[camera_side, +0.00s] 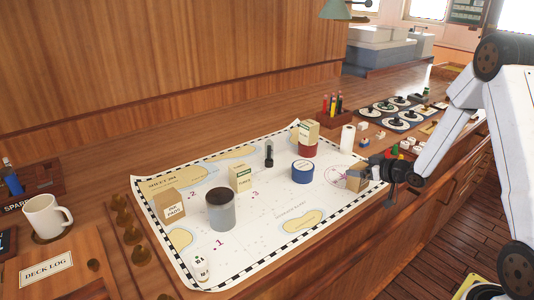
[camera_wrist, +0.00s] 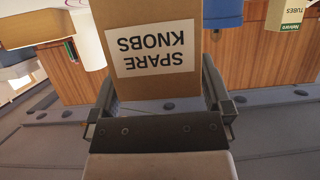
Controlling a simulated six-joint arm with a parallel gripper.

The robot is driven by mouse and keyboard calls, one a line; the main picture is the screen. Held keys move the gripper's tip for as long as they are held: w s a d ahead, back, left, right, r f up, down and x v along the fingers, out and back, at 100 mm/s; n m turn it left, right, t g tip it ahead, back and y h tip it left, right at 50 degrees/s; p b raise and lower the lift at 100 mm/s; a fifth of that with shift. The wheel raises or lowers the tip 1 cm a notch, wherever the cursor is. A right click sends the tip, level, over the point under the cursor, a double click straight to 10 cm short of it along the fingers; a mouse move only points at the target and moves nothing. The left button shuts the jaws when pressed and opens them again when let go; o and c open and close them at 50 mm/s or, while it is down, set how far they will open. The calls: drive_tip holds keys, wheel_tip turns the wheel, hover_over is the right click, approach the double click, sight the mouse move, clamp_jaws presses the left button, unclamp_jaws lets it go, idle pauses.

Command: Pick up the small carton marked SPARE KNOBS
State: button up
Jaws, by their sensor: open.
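The small brown carton marked SPARE KNOBS (camera_side: 355,179) stands at the right edge of the chart in the side view, partly hidden by my gripper (camera_side: 380,179). In the wrist view the same carton (camera_wrist: 155,85) fills the middle, its white label reading upside down. My gripper (camera_wrist: 158,78) is open, with one jaw on each side of the carton. Whether either jaw touches it, I cannot tell.
A blue tin (camera_side: 302,172), a white cylinder (camera_side: 347,139) and a red tin (camera_side: 307,149) topped by a carton stand nearby. Another carton (camera_side: 240,178), a grey can (camera_side: 220,210) and a brown box (camera_side: 167,205) stand farther left on the chart (camera_side: 270,235).

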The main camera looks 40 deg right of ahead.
sight(361, 167)
drive_tip(key=c, duration=1)
drive_tip(key=shift+c, duration=0.2)
drive_tip(key=shift+r, duration=0.2)
drive_tip(key=shift+r, duration=4.85)
